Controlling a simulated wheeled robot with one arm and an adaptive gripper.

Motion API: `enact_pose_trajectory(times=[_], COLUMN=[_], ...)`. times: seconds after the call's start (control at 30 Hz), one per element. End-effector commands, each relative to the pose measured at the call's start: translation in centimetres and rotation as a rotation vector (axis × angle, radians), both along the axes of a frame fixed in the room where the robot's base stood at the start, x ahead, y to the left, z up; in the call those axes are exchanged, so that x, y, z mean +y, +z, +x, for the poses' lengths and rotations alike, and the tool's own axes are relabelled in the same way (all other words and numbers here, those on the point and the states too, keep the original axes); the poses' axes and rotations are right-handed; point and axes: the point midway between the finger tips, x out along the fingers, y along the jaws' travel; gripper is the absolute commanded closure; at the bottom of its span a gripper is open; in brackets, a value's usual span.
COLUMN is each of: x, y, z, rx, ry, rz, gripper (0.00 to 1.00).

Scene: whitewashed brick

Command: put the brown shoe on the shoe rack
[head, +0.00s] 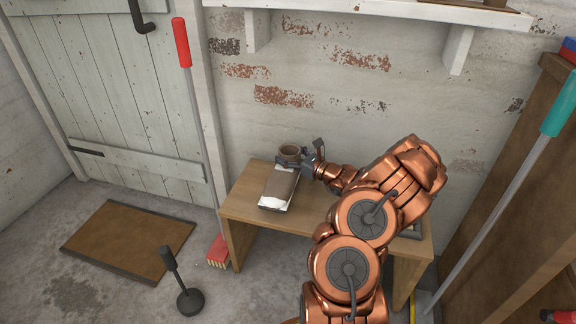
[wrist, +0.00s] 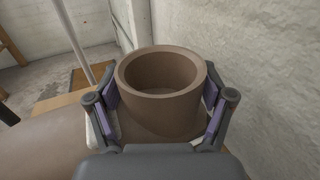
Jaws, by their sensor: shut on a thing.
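The brown shoe (head: 278,184) has a round, open collar, a brown upper and a white sole edge. It is at the left end of a wooden bench (head: 243,204), toe towards the front. I cannot tell whether its sole touches the bench top. My gripper (head: 303,158) is shut on the collar. In the wrist view, the fingers of my gripper (wrist: 162,102) press on both sides of the shoe's collar (wrist: 160,118), and its open mouth faces up. No shoe rack can be made out for certain; my arm hides much of the bench.
A grey-framed item (head: 412,230) lies at the bench's right end. A red-handled pole (head: 197,110) leans at the left. A teal-handled pole (head: 505,210) leans against a brown cabinet (head: 535,200). A doormat (head: 128,240) and a black stand (head: 188,300) are on the floor.

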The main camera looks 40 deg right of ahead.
Motion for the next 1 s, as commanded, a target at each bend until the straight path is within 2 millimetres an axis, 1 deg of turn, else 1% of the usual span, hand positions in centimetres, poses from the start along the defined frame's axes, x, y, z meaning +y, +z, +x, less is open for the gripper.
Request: enact_pose_trajectory(times=[0.03,0.1,0.2,0.27,0.57,0.6,0.77,0.8,1.0], x=[0.1,0.0,0.0,0.0,0.0,0.0,0.0,0.0,0.0], y=[-1.0,-2.3,-3.5,-3.7,-3.5,-3.6,-3.6,-3.6,-3.6], z=[0.2,0.1,0.1,0.1,0.1,0.1,0.1,0.1,0.1], rx=[0.000,0.001,0.001,0.000,-0.001,0.000,0.000,0.000,0.000], ry=[0.001,0.001,0.000,0.000,0.000,0.000,0.000,0.000,0.000], rz=[0.001,0.000,0.000,-0.001,-0.001,-0.002,-0.002,-0.002,-0.002], gripper=[0.68,0.68,0.68,0.68,0.68,0.19,0.02,0.00,0.00])
